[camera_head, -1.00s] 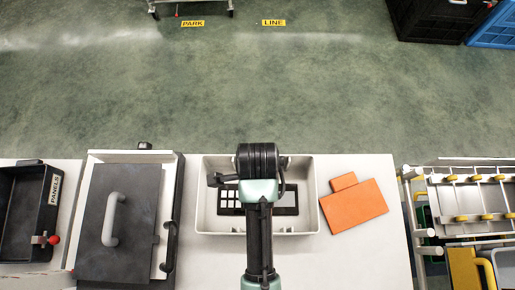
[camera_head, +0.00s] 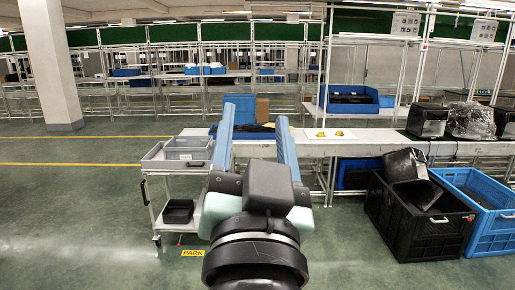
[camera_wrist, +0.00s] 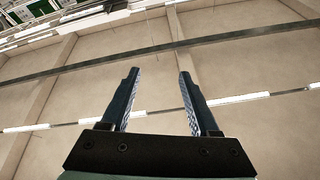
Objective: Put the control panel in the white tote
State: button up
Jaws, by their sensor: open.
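My gripper (camera_head: 256,112) is raised in front of the camera in the head view, with its two blue fingers pointing up and spread apart. In the wrist view my gripper (camera_wrist: 159,72) also shows open, with nothing between its fingers and the ceiling behind it. Neither the control panel nor the white tote can be made out in the views from now.
A long bench (camera_head: 345,147) runs across behind my gripper. A grey cart (camera_head: 168,193) with bins stands at left. A black crate (camera_head: 419,217) and a blue crate (camera_head: 478,196) sit on the floor at right. Open floor lies at left.

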jog(key=s+r+n+t, duration=0.3)
jog(key=s+r, duration=0.5)
jog(key=r, duration=0.3)
jog(key=shift+t, duration=0.9)
jog(key=shift+s+d, duration=0.1)
